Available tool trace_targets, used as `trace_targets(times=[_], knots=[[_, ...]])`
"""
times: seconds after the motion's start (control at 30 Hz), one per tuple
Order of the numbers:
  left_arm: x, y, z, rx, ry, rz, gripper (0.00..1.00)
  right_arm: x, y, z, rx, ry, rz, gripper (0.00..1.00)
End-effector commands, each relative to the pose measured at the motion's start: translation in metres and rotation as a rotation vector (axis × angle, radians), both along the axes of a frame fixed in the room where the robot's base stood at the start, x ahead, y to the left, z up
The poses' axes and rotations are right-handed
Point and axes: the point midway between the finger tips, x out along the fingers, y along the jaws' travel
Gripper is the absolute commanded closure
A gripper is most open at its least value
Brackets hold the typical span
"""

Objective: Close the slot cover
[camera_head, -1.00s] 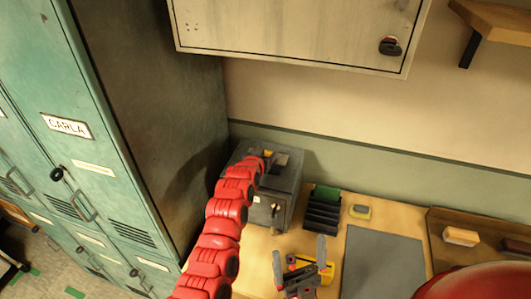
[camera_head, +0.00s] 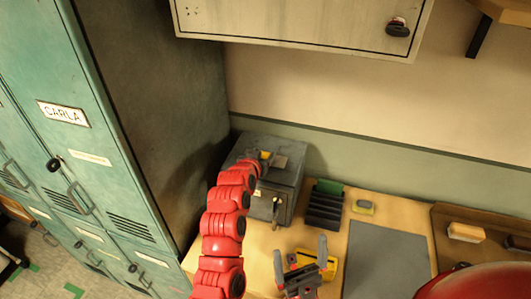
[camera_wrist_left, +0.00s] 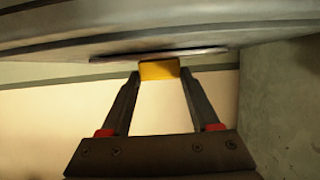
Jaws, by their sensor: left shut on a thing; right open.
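A grey metal box (camera_head: 289,178) stands on the desk against the wall. On its top is a small flat grey plate (camera_head: 281,162), which I take for the slot cover, with a yellow tab (camera_head: 265,155) at its left. My left gripper (camera_head: 262,160) is at the top of the box. In the left wrist view its fingertips (camera_wrist_left: 158,78) are shut on the yellow tab (camera_wrist_left: 158,70), just below a thin grey plate edge (camera_wrist_left: 158,54). The slot itself cannot be made out. My right gripper (camera_head: 300,257) is open and empty over the desk front.
A black rack (camera_head: 324,207) with a green item stands right of the box. A yellow-grey block (camera_head: 363,207), a grey mat (camera_head: 388,262) and a yellow object (camera_head: 329,266) lie on the desk. Teal lockers (camera_head: 85,150) stand left; a wall cabinet (camera_head: 300,25) hangs above.

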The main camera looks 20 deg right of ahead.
Motion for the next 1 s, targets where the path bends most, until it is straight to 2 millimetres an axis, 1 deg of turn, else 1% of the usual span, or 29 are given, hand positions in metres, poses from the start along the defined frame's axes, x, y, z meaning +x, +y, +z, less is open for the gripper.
trace_targets(times=[0.03,0.1,0.5,0.53,0.6,0.67,0.7,1.0], knots=[[-0.0035,0.0019,-0.0017,-0.004,-0.001,0.000,1.00,0.0000,0.0000,-0.0054,0.000,0.000,0.000,0.00],[-0.0066,0.0043,-0.0007,-0.002,-0.002,0.000,1.00,0.0000,0.0000,-0.0071,0.000,0.000,0.000,0.00],[-0.0096,0.0070,0.0000,0.001,0.001,0.000,1.00,0.0000,0.0000,-0.0072,0.000,0.000,0.000,0.00],[-0.0097,0.0069,-0.0002,0.001,0.002,0.000,0.32,0.0000,0.0001,-0.0071,0.000,0.000,0.000,0.00],[-0.0097,0.0069,-0.0002,0.001,0.002,0.000,0.20,0.0000,0.0001,-0.0071,0.000,0.000,0.000,0.00],[-0.0096,0.0068,-0.0001,0.001,0.001,0.000,0.09,0.0000,0.0001,-0.0071,0.000,0.000,0.000,0.00],[-0.0096,0.0068,-0.0001,0.001,0.002,0.000,0.07,0.0000,0.0000,-0.0072,0.000,0.000,0.000,0.00],[-0.0101,0.0071,0.0002,0.000,0.000,0.000,0.07,0.0000,0.0000,-0.0078,0.000,0.000,0.000,0.00]])
